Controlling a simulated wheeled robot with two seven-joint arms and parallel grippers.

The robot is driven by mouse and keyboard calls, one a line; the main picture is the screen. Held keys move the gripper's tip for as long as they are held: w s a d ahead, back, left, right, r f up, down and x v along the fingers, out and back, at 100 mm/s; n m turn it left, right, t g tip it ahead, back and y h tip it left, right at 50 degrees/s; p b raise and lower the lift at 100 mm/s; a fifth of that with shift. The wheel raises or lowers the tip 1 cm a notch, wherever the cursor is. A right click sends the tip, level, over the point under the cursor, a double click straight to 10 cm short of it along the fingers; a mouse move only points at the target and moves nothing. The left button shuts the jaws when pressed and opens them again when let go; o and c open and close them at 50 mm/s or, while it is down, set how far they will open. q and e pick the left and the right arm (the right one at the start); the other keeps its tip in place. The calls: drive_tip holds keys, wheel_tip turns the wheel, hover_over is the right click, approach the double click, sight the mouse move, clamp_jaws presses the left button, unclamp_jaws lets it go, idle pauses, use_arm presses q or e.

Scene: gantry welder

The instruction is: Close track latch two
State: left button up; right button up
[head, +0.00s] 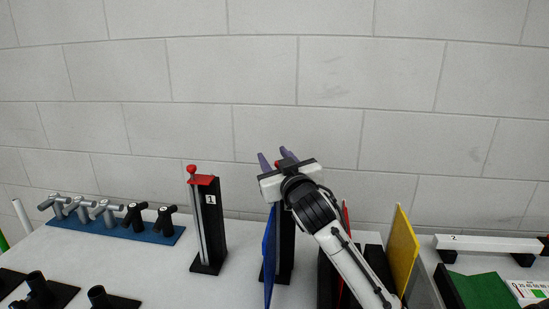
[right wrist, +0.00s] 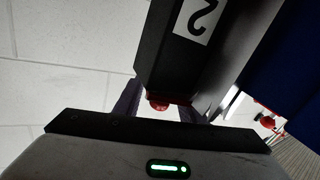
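Track latch two is a black post (head: 286,245), mostly hidden behind my right gripper and a blue panel in the head view. In the right wrist view its dark post with a "2" label (right wrist: 196,22) fills the upper middle. A red knob (right wrist: 157,104) shows at its end, between my fingers. My right gripper (head: 277,157) has purple fingers, spread apart at the top of the post. They stand on either side of the red knob, with no visible grip on it. How far the latch is closed cannot be told. My left gripper is not in view.
Latch one (head: 211,225) stands to the left, with a red top and a red knob on a rod. A blue panel (head: 269,255) and a yellow panel (head: 403,250) stand upright near my arm. A blue rack (head: 150,235) holds several grey and black pieces. A wall is behind.

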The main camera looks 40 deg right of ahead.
drive_tip(key=c, duration=0.8)
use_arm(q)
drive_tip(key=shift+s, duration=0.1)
use_arm(e)
clamp_jaws()
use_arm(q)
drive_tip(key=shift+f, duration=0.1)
